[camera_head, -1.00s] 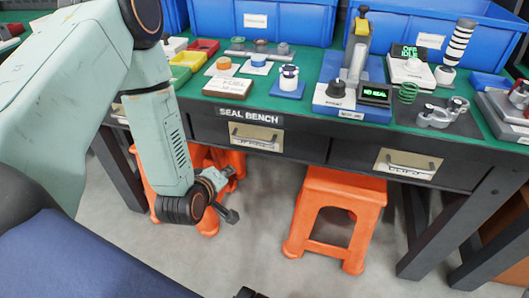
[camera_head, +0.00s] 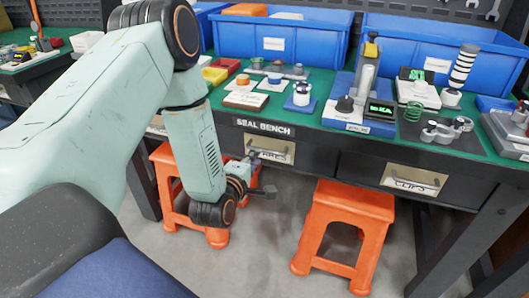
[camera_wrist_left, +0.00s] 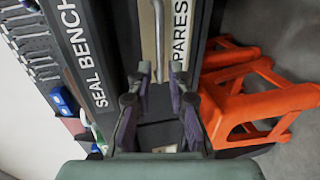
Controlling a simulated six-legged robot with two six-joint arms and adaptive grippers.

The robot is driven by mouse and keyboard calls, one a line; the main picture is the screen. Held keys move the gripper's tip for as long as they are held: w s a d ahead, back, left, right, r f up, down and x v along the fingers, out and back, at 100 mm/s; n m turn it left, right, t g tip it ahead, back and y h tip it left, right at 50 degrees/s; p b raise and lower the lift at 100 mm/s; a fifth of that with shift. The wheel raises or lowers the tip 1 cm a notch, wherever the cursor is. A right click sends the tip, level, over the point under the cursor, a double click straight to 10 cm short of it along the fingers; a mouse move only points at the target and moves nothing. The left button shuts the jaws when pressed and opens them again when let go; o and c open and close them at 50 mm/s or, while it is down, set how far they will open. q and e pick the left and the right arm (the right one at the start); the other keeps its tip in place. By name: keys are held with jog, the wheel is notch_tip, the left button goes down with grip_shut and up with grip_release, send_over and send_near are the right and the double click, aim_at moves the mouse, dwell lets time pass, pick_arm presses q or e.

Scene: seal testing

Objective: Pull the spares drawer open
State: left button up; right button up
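The spares drawer is under the bench on the left, its pale label plate (camera_head: 283,153) partly hidden by my left gripper in the head view. It looks shut, flush with the bench front. Its metal handle (camera_wrist_left: 158,35) and the SPARES label (camera_wrist_left: 180,35) show in the left wrist view. My left gripper (camera_head: 263,174) is open, just in front of and below the drawer front. In the left wrist view the handle lines up between its two fingertips (camera_wrist_left: 160,70); I cannot tell whether they touch it. My right gripper is not in view.
A second drawer labelled CLIPS (camera_head: 413,181) is at the right. Orange stools (camera_head: 345,215) stand under the bench, one behind my left forearm. The green bench top (camera_head: 325,112) holds seal parts, a test press (camera_head: 368,75) and blue bins (camera_head: 283,38).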

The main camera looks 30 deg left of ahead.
aim_at(263, 150)
pick_arm(q)
jog(key=b+x, duration=0.1)
jog(key=x, duration=0.5)
jog(key=shift+f+b, duration=0.1)
jog(key=shift+b, duration=0.3)
jog(key=shift+w, duration=0.35)
grip_shut()
